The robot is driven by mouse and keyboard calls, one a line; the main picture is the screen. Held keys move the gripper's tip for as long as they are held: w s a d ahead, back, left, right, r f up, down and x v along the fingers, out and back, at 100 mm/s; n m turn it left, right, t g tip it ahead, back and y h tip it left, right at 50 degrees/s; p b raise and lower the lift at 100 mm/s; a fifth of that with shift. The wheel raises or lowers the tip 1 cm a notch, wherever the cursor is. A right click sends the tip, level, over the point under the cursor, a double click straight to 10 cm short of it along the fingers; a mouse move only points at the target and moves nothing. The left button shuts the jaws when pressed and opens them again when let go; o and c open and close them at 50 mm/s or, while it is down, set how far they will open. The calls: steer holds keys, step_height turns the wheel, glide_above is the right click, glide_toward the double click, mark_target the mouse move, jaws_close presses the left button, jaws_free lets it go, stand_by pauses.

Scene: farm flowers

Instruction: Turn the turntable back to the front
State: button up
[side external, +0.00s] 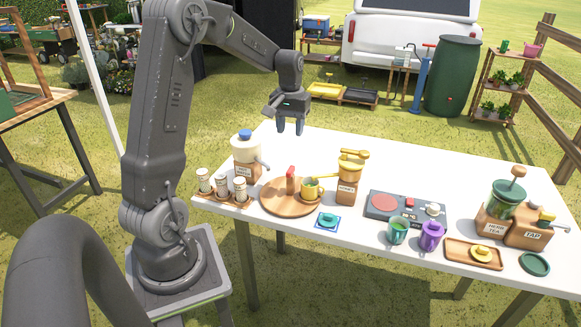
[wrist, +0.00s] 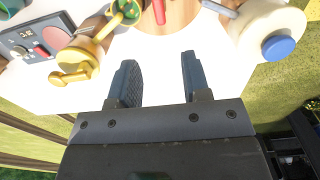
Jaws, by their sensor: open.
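The turntable (side external: 274,205) is a round brown wooden disc near the table's front edge, left of centre. A red upright piece (side external: 290,180) stands on it, and a yellow cup (side external: 311,189) with something green in it sits on its right part. My gripper (side external: 289,126) is open and empty, above the back left part of the table, behind the turntable and apart from it. In the wrist view, my two fingers (wrist: 160,82) are spread with white tabletop between them. The turntable (wrist: 183,14) shows at the top edge there, mostly cut off, with the red piece (wrist: 159,10) on it.
A cream dispenser (side external: 247,156) with a blue knob stands left of the turntable, with several small jars (side external: 222,187) in front. A yellow-topped honey dispenser (side external: 347,189) stands close on the right. A small blue coaster (side external: 328,221) lies in front. The table's back middle is clear.

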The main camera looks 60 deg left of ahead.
mark_target(290, 168)
step_height(290, 168, down, 13)
steer(key=shift+f, duration=0.1)
stand_by(0.3)
steer(key=shift+c, duration=0.2)
jaws_close()
stand_by(0.3)
